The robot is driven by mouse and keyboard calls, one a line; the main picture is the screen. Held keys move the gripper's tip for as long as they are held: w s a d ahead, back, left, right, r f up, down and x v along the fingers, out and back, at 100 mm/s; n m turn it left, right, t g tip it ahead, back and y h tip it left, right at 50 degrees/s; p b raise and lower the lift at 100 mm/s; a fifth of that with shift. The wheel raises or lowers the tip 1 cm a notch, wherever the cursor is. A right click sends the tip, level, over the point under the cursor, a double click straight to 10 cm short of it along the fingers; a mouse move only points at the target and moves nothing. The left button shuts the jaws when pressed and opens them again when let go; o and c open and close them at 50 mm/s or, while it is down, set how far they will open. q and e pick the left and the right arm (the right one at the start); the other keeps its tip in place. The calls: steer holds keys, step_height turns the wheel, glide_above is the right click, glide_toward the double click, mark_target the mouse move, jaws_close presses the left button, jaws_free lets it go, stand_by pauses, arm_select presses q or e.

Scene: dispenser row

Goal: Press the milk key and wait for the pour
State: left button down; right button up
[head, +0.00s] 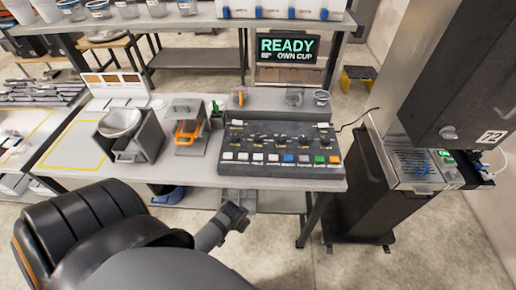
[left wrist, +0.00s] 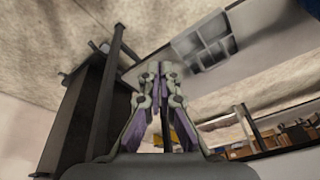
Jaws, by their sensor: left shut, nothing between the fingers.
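The key panel (head: 281,143) is a dark box on the grey table, with a row of coloured keys along its front: several white ones, a blue key (head: 289,158), a green key (head: 319,159) and an orange key (head: 334,160). Their labels are too small to read, so I cannot tell which is the milk key. My left gripper (head: 238,213) is in front of the table's near edge, below and left of the keys, and touches none of them. Its fingers meet, empty, in the left wrist view (left wrist: 159,70). My right gripper is not in view.
A screen (head: 287,47) reads "READY OWN CUP". A steel dispenser (head: 415,160) with a drip grate stands to the right. A bowl (head: 120,122) in a dark stand and an orange-handled device (head: 187,130) sit left of the panel. A shelf with containers runs behind.

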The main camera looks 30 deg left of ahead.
arm_select(q)
step_height(320, 180, up, 14)
steer(key=w+n+t+p, duration=0.1)
steer(key=w+p, duration=0.1)
steer(key=p, duration=0.2)
step_height(320, 180, up, 15)
steer(key=n+t+h+p, duration=0.2)
steer(key=n+t+h, duration=0.25)
steer(key=n, duration=1.75)
glide_above(256, 157)
steer(key=shift+d+r, duration=0.1)
steer(key=shift+r, duration=0.1)
step_height(256, 157, down, 7)
steer(key=b, duration=0.9)
steer(key=shift+f+b, duration=0.4)
steer(key=shift+f, duration=0.5)
